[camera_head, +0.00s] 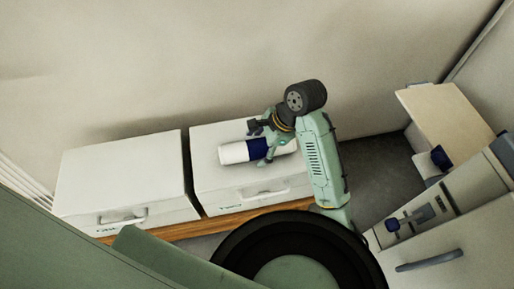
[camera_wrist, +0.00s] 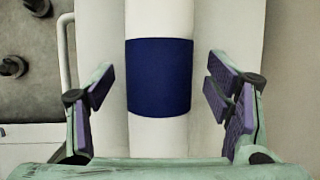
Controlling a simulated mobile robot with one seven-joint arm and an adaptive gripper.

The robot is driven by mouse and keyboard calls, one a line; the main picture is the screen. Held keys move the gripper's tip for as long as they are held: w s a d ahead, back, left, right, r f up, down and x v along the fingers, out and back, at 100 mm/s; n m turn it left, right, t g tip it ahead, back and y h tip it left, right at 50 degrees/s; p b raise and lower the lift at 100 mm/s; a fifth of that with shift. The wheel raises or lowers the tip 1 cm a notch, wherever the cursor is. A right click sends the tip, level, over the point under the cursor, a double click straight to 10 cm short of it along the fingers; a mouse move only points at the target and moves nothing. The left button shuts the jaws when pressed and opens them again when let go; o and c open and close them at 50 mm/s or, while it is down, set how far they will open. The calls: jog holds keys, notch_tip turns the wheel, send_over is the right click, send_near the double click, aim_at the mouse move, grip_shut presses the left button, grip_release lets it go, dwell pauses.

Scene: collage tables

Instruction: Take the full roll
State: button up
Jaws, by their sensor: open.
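A white roll (camera_head: 235,153) with a dark blue band lies on its side on top of the right-hand white box (camera_head: 222,199). In the wrist view the roll's blue band (camera_wrist: 158,77) is in the middle, with white parts of the roll above and below it. My gripper (camera_wrist: 160,85) is open, with one purple-padded finger on each side of the roll and a gap to each. In the head view my gripper (camera_head: 265,151) is over the roll and hides part of it. Whether this roll is full cannot be told.
A second white box (camera_head: 118,183) with a front handle stands to the left. At the right are a light wood table (camera_head: 445,112), a small dark blue and white object (camera_head: 440,158) and a pale cabinet (camera_head: 466,233) with a grey-blue object (camera_head: 411,218) on it. A wall runs behind.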

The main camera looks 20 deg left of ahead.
jog(key=shift+c, duration=0.5)
jog(key=c, duration=1.3)
